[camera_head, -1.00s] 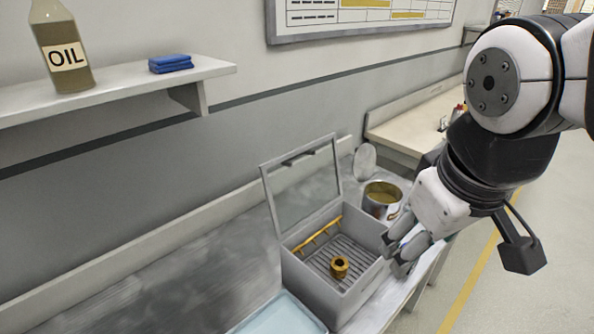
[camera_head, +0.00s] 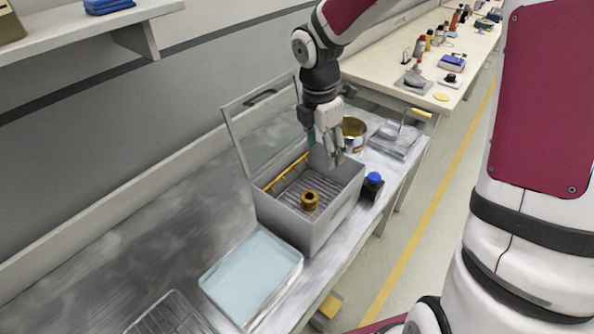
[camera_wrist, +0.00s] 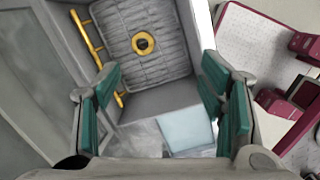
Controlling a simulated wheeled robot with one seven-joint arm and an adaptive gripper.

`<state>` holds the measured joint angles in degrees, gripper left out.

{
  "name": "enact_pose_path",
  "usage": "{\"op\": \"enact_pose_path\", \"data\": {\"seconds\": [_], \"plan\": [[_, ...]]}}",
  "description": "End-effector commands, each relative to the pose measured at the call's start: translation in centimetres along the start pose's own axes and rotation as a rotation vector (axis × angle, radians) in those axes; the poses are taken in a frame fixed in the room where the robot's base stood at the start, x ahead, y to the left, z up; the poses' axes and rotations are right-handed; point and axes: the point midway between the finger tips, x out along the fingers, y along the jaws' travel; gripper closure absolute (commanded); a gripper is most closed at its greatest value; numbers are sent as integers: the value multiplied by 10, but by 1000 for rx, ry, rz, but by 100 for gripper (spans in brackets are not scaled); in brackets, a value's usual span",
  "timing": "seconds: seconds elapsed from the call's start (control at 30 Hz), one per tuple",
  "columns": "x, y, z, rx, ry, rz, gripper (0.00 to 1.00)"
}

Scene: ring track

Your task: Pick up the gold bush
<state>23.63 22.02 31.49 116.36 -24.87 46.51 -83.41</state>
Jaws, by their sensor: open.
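The gold bush (camera_head: 310,200) is a short ring-shaped piece with a hole in its middle. It stands on the ribbed floor of an open grey box (camera_head: 284,222) on the bench. In the wrist view the bush (camera_wrist: 143,43) lies near the top, between the lines of the two fingers and beyond their tips. My gripper (camera_head: 334,158) is above the back right part of the box, pointing down and apart from the bush. In the wrist view its green-padded fingers (camera_wrist: 164,98) are spread wide with nothing between them.
The box's raised lid (camera_head: 229,128) stands at its left. A yellow bar (camera_head: 285,172) runs along the inner left wall. A tin (camera_head: 353,128) stands behind, and a blue-capped bottle (camera_head: 372,184) at the right. A pale blue tray (camera_head: 250,275) lies in front.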

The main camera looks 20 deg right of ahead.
Motion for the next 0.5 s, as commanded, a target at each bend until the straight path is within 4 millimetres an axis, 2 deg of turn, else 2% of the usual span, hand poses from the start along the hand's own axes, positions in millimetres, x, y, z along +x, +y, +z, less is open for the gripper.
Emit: {"op": "enact_pose_path", "data": {"seconds": [0.03,0.2,0.5], "plan": [[12,7,-1,-62,26,-4,36],[39,27,-6,-245,85,10,36],[64,37,-10,-339,114,24,36]]}}
